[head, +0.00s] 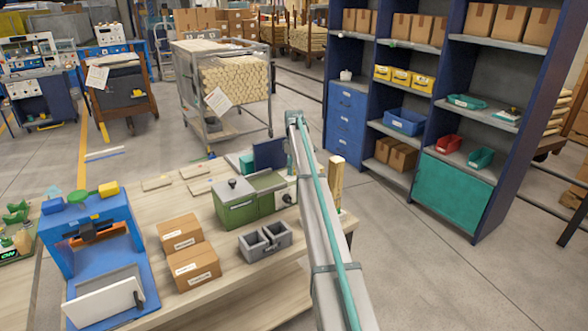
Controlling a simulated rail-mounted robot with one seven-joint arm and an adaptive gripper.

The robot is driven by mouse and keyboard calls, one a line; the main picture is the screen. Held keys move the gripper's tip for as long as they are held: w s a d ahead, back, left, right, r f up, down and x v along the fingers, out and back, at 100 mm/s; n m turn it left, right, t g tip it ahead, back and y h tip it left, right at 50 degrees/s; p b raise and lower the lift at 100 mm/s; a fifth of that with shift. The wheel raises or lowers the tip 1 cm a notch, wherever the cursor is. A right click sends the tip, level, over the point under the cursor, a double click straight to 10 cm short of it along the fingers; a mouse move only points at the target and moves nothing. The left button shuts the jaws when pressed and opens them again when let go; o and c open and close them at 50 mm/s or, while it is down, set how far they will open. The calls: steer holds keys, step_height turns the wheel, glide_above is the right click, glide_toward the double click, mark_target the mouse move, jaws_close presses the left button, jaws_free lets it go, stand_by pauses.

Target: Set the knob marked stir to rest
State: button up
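A green box-shaped machine (238,205) stands on the wooden workbench (215,283), with a dark knob on its top. At its right end is a pale panel with a small dark knob-like part (287,198), right beside my arm. Any marking is too small to read, so I cannot tell which knob is the one marked stir, or its setting. My arm rises from the bottom of the head view and crosses in front of the bench's right end. I cannot make out my gripper's fingers; they are out of sight.
A grey two-part bin (265,245), two cardboard boxes (194,268) and a blue machine (88,235) share the bench. A wooden post (336,183) stands right of my arm. A dark blue shelf unit (440,110) stands behind; open floor lies at right.

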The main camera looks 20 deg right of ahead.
stand_by(0.3)
step_height(320, 180, up, 12)
steer(key=shift+f, duration=0.1)
stand_by(0.5)
